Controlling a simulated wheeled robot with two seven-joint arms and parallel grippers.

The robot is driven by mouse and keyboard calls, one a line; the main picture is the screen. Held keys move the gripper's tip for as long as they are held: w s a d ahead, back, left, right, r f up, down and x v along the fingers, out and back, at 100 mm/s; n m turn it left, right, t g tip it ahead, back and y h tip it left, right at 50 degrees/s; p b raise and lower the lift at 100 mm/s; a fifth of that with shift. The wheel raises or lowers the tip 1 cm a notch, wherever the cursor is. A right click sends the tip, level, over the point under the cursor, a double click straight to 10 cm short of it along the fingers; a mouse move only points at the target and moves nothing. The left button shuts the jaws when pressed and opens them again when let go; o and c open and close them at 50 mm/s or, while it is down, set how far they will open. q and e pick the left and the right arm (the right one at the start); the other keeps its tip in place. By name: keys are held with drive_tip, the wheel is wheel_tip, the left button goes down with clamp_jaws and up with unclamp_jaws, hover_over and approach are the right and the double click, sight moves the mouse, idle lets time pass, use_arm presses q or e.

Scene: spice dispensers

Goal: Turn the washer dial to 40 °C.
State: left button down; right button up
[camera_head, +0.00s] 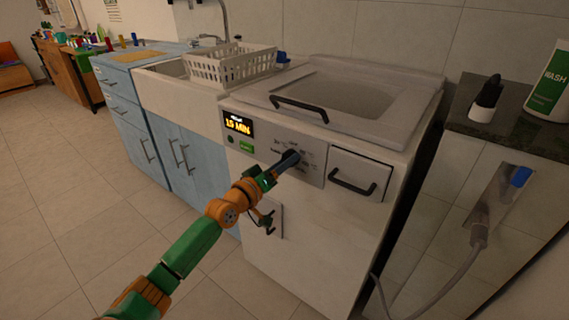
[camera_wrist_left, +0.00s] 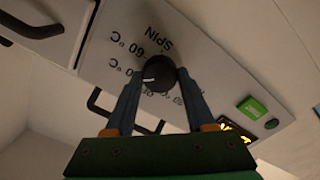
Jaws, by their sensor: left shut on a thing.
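The washer (camera_head: 300,215) is a white top-loading cabinet with a grey control panel (camera_head: 318,178) on its front. My left gripper (camera_head: 289,162) is shut on the round black dial on that panel. In the left wrist view the dial (camera_wrist_left: 158,73) sits between the two blue-grey fingertips of the left gripper (camera_wrist_left: 157,82). A white mark on the dial points to the picture's left. Labels SPIN and 60 °C show upside down above and left of the dial; lower labels are partly hidden by the fingers, so the marked setting is unclear. My right gripper is not in view.
The lit display (camera_head: 238,124) reads 15 MIN, with a green button (camera_head: 246,146) below it. A drawer with a black handle (camera_head: 353,184) is right of the dial. A dish rack (camera_head: 230,65) stands left; a dark counter (camera_head: 515,130) with bottles stands right.

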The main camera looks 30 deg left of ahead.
use_arm(q)
drive_tip(key=shift+c, duration=1.2)
unclamp_jaws()
drive_tip(key=shift+s, duration=0.1)
drive_tip(key=s+p, duration=0.1)
drive_tip(key=s, duration=0.6)
drive_tip(key=shift+a, duration=0.15)
